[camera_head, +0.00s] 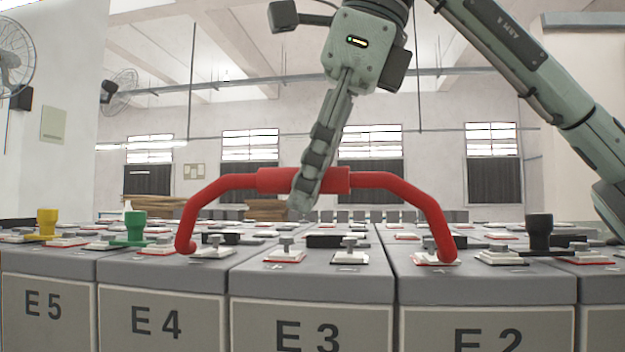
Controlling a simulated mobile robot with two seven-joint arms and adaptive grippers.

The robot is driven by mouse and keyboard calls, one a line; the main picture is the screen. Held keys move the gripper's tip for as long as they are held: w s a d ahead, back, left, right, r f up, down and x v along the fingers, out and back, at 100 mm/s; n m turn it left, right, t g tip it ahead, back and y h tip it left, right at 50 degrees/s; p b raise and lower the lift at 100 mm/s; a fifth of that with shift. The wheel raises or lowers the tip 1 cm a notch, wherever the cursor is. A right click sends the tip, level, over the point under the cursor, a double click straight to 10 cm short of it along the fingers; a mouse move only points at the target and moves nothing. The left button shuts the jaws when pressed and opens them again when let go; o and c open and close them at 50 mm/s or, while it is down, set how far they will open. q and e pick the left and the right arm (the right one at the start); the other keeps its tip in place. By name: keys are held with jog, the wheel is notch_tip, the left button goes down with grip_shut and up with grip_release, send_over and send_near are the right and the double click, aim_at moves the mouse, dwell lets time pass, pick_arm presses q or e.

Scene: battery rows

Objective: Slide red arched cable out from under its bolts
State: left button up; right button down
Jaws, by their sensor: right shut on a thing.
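The red arched cable (397,182) spans the battery tops from E4 to E2, with a thicker sleeve along its middle. Its left end is by a bolt terminal (213,247) on E4 and its right end is by a bolt terminal (436,257) on E2. I cannot tell whether the ends are still under the bolts. My left gripper is not in view.
Grey battery blocks E5, E4, E3 (310,330) and E2 stand in a row. A yellow connector (47,222), a green connector (135,226) and a black connector (540,232) rise from the tops. Several other bolts stand close by. The space above is open.

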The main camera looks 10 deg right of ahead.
jog(key=shift+s, duration=0.15)
jog(key=shift+f, duration=0.35)
dwell(0.6)
jog(key=c, duration=1.2)
grip_release()
jog(key=v, duration=1.2)
